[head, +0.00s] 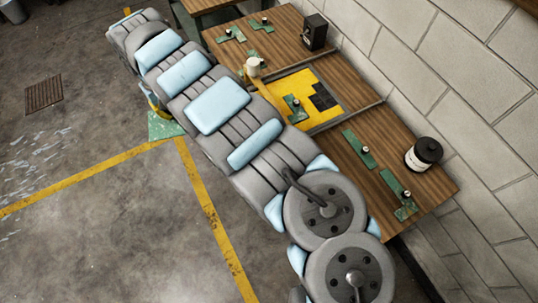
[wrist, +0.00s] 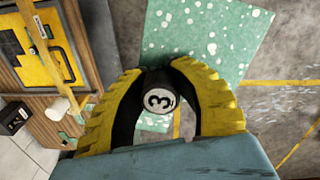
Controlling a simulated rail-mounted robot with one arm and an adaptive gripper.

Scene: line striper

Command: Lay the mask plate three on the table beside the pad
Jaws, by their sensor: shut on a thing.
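Mask plate three is a green, white-speckled sheet (wrist: 205,35) with a round knob marked 3 (wrist: 159,98). My gripper (wrist: 157,76), with yellow ribbed fingers, is shut on this knob. In the head view the plate (head: 165,127) shows below my gripper (head: 156,106), out over the floor and left of the table (head: 345,190). The pad (head: 322,117) on the table is yellow with a black stepped patch; another green plate with a knob (head: 294,106) lies on it. In the wrist view the pad (wrist: 32,62) is at the upper left.
Green plates lie on the table's far end (head: 231,33) and near end (head: 359,149). A black box (head: 315,33) stands at the back and a black-lidded jar (head: 424,155) near the wall.

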